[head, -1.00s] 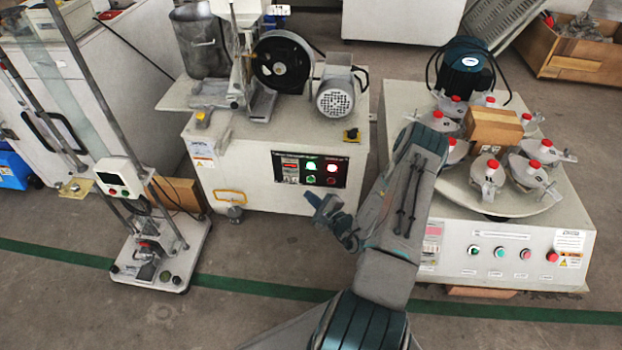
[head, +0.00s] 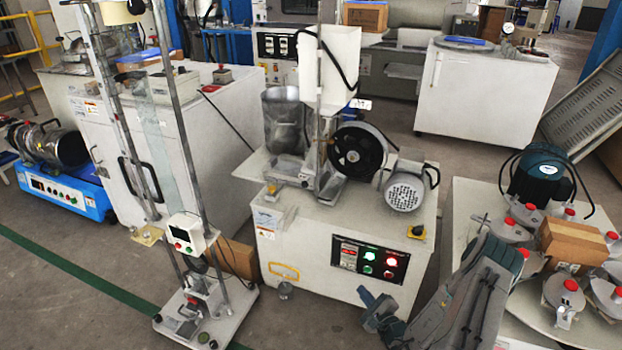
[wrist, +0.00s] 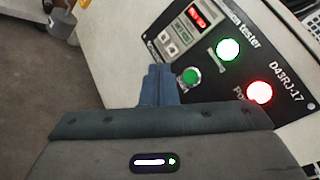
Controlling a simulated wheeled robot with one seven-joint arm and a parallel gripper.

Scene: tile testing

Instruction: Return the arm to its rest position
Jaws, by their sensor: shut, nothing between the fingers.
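My gripper (head: 372,304) shows at the lower middle of the head view, in front of the white machine (head: 300,290) with the lit control panel. It is small and narrow there, with its fingers together and nothing between them. My arm is folded, with its grey link at the lower right. In the wrist view the blue-grey fingers (wrist: 158,84) are closed and point toward the panel (wrist: 215,50), which has a red display, a green and a red lit button. A gap between fingers and panel cannot be judged.
A tall test stand (head: 200,312) with a small display box stands left of the gripper. Open floor with a green line (head: 100,282) lies at the lower left.

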